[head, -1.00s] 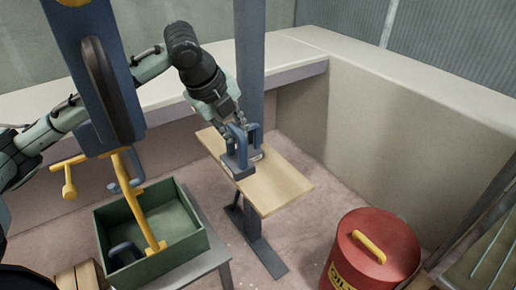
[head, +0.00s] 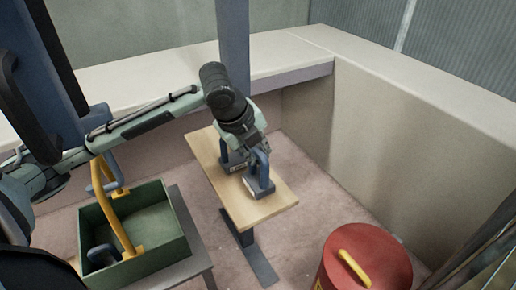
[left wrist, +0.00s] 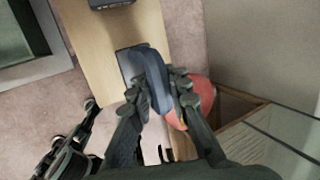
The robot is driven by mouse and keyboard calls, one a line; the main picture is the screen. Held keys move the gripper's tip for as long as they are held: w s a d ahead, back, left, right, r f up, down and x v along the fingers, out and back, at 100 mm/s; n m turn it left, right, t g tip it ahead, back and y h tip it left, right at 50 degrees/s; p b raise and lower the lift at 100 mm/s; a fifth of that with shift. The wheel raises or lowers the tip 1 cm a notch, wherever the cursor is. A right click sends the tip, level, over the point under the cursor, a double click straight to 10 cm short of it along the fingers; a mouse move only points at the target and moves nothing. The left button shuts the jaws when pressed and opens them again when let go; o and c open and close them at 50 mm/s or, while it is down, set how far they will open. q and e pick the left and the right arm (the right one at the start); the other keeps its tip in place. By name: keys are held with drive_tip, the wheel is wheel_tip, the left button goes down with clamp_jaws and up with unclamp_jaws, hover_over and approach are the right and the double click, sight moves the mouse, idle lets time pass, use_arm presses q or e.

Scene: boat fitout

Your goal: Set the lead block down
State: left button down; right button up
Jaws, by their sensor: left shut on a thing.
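A lead block (head: 260,188) with a blue arched handle is over the front half of a wooden board (head: 270,207). My left gripper (head: 259,152) is shut on its handle, reaching down from above. In the left wrist view the fingers (left wrist: 160,97) close on both sides of the blue handle (left wrist: 154,75). The block looks upright and at or just above the board; I cannot tell if it touches. A second similar block (head: 236,166) sits on the board behind it, partly hidden by my gripper. My right gripper is not in view.
A blue post (head: 233,35) rises behind the board. A green bin (head: 155,258) with a yellow handle (head: 122,215) and a blue-handled item (head: 100,255) inside stands at left. A red drum (head: 377,262) stands at right. The board's near end is clear.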

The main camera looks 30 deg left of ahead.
sight(258, 179)
use_arm(q)
drive_tip(key=shift+f, duration=1.7)
drive_tip(key=c, duration=1.9)
unclamp_jaws()
drive_tip(key=shift+s+f, duration=0.1)
drive_tip(key=shift+f, duration=0.2)
drive_tip(key=o, duration=0.5)
drive_tip(key=shift+c, duration=0.2)
drive_tip(key=shift+r, duration=0.15)
drive_tip(key=v, duration=1.2)
